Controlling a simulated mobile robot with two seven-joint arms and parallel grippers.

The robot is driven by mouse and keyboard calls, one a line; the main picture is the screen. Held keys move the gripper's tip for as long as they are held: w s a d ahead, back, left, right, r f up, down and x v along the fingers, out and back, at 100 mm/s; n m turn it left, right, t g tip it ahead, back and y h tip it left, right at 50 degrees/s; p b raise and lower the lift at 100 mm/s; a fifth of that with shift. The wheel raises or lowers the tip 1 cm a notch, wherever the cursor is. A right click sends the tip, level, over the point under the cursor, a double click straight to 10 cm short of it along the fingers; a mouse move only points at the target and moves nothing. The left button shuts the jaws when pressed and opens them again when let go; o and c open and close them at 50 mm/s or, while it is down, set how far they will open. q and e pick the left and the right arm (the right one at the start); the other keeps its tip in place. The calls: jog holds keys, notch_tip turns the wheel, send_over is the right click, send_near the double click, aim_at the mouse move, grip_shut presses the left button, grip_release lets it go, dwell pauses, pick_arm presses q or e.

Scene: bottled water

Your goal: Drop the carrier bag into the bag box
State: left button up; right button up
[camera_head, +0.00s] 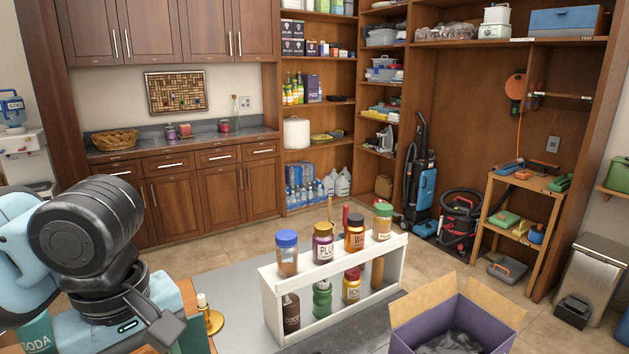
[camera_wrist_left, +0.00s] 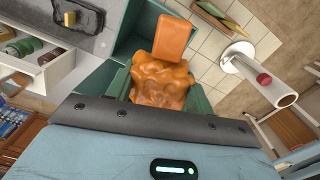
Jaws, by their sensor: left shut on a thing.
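My left gripper (camera_wrist_left: 160,88) is shut on a crumpled orange carrier bag (camera_wrist_left: 158,82) in the left wrist view. The bag's flat upper part sticks out past the fingers. In the head view my left arm is at the lower left; its fingers and the bag are not clearly seen there. An open purple box (camera_head: 481,322) with cardboard flaps stands at the lower right of the head view. Dark grey crumpled material (camera_head: 450,343) lies inside it; it looks like the bag box. The arm is well to its left. My right gripper is not in view.
A white rack (camera_head: 338,305) with several jars stands between my left arm and the purple box. A brass candle holder (camera_head: 212,322) stands near the arm. Teal walls (camera_wrist_left: 140,38) show beyond the bag in the wrist view.

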pick_arm(q)
jog(key=shift+f, duration=1.05)
jog(key=o, duration=1)
jog(key=shift+o, duration=0.2)
jog(key=shift+r, duration=0.1)
jog(key=shift+r, duration=3.85)
jog(key=shift+s+f, duration=0.1)
